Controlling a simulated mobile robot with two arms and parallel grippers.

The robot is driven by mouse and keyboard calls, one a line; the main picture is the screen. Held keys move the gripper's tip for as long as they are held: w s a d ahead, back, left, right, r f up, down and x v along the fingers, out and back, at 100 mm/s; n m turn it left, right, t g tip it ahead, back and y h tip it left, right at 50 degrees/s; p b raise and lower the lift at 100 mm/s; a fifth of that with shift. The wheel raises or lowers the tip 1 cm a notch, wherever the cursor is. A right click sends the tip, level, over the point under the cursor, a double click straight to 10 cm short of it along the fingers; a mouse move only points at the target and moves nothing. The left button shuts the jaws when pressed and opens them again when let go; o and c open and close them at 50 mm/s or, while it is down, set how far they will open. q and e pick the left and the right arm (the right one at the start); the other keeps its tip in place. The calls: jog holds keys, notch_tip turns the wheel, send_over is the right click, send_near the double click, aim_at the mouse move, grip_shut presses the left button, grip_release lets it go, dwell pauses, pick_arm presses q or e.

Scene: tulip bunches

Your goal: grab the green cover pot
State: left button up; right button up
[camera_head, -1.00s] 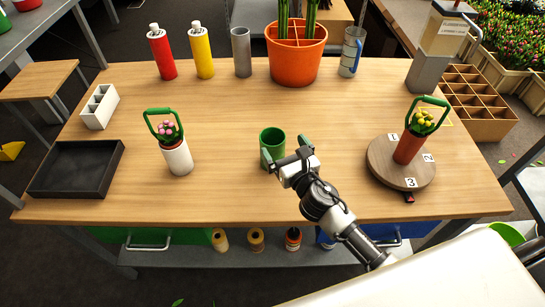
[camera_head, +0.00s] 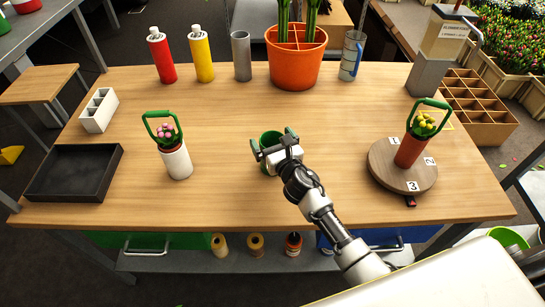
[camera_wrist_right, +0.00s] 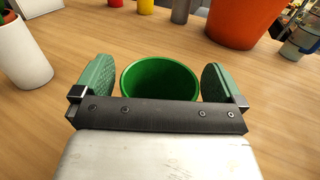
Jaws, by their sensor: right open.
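The green cover pot (camera_head: 270,137) stands upright and empty near the middle of the wooden table. In the head view my right gripper partly hides it. In the right wrist view the pot (camera_wrist_right: 160,80) sits between the two green finger pads, with a gap visible on each side. My right gripper (camera_head: 272,143) is open, its fingers on either side of the pot. It also shows in the right wrist view (camera_wrist_right: 158,84). My left gripper is in neither view.
A white pot with pink flowers (camera_head: 177,162) stands to the left. A round turntable (camera_head: 385,172) bearing a brown pot with yellow flowers (camera_head: 408,150) is to the right. An orange planter (camera_head: 297,65), bottles and a grey cylinder (camera_head: 241,56) line the back. A dark tray (camera_head: 112,165) lies far left.

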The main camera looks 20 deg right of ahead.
jog(key=c, duration=1.2)
